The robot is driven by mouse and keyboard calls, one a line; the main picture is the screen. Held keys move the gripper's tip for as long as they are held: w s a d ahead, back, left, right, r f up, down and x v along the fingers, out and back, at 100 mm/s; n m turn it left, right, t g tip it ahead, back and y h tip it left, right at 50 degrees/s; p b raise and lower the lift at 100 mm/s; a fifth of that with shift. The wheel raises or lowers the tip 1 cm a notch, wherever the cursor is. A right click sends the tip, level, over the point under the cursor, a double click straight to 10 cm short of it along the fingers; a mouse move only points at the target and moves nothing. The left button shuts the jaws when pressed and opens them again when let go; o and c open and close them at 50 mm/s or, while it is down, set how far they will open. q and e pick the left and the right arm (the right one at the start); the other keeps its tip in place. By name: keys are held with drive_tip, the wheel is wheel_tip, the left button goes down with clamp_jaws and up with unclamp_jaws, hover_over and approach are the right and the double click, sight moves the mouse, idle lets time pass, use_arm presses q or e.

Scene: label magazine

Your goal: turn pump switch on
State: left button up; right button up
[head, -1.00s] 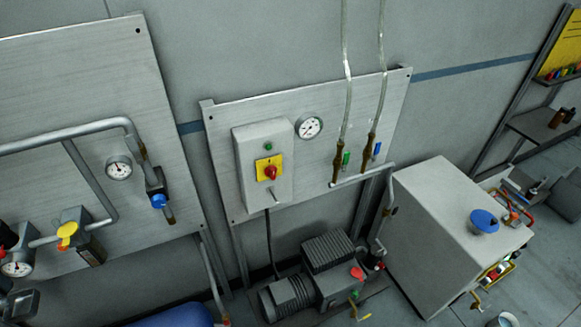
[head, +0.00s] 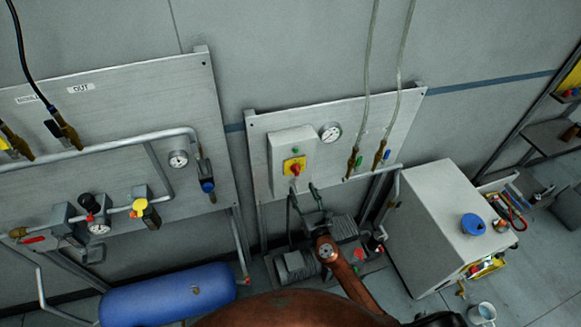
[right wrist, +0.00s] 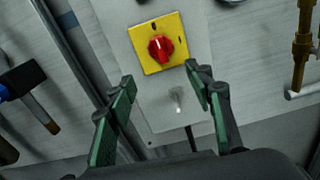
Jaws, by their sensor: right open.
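The pump switch is a red rotary knob (head: 295,169) on a yellow plate on a pale grey control box (head: 282,146). In the right wrist view the knob (right wrist: 161,48) is just beyond my fingertips, with its white line pointing roughly up toward a dark mark on the plate. My right gripper (head: 303,191) is open and empty, below the knob in the head view. In the right wrist view its green-padded fingers (right wrist: 160,76) are spread wide, apart from the knob. My left gripper is not in view.
A small metal toggle (right wrist: 178,100) projects from the box between my fingers. A gauge (head: 330,132) and two hoses with brass valves (head: 367,158) are to the right. The pump (head: 296,266) stands below. A blue tank (head: 168,296) lies at lower left.

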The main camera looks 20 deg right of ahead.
sight(297, 172)
drive_tip(key=shift+n, duration=0.3)
drive_tip(key=w, duration=0.2)
drive_tip(key=w+r, duration=0.1)
drive_tip(key=w, duration=0.3)
drive_tip(key=shift+w+d+r, duration=0.25)
drive_tip(key=shift+w+d, duration=0.1)
drive_tip(key=shift+d, duration=0.05)
drive_tip(key=shift+w+a+r, duration=0.1)
drive_tip(key=shift+w+a, duration=0.35)
drive_tip(key=shift+a, duration=0.1)
drive_tip(key=shift+d, duration=0.25)
drive_tip(key=shift+c, duration=0.8)
drive_tip(key=shift+d, duration=0.25)
drive_tip(key=c, duration=0.3)
drive_tip(key=shift+a, duration=0.1)
drive_tip(key=c, duration=0.5)
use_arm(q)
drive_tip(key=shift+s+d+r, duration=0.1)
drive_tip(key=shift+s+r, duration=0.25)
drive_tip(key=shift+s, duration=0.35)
use_arm(e)
drive_tip(key=shift+a, duration=0.1)
drive_tip(key=shift+c, duration=1)
